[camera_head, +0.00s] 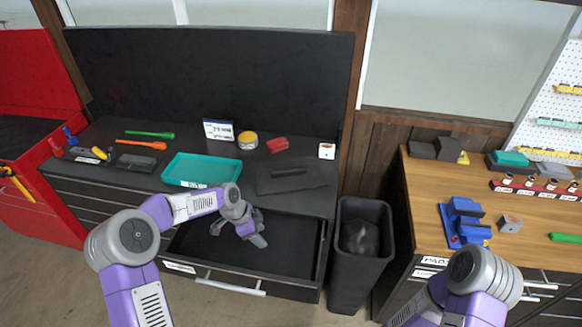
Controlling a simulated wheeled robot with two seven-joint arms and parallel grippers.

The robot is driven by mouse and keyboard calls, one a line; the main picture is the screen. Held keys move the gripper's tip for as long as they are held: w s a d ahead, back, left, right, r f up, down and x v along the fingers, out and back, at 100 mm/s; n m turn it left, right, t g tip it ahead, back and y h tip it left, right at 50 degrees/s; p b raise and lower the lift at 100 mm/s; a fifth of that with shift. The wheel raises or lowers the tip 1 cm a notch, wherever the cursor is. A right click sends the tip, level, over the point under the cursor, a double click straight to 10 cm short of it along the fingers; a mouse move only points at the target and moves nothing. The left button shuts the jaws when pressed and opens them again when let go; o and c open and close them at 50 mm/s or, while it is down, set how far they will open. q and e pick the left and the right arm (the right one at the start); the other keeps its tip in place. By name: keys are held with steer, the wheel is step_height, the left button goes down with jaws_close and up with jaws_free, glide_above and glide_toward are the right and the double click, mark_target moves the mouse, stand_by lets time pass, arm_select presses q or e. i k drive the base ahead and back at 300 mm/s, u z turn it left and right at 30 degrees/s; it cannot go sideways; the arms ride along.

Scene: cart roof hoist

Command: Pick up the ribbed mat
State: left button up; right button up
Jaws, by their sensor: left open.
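A dark, flat, mat-like piece (309,184) lies on the black bench top, right of the teal tray. It is the likeliest ribbed mat, but its ribs are too small to make out. A dark bar-shaped thing (288,172) is on or against it. My left gripper (258,243) is open, pointing down over the pulled-out drawer (293,262), in front of and below the mat-like piece and apart from it. A small grey-green thing (217,226) shows beside the gripper, partly hidden. My right arm shows at the lower right; its gripper is out of view.
The teal tray (203,169) stands near the bench's front edge. A black bin (360,262) stands between this bench and the wooden one (423,207).

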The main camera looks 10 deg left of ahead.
mark_target(279, 176)
steer(key=i, duration=1.25)
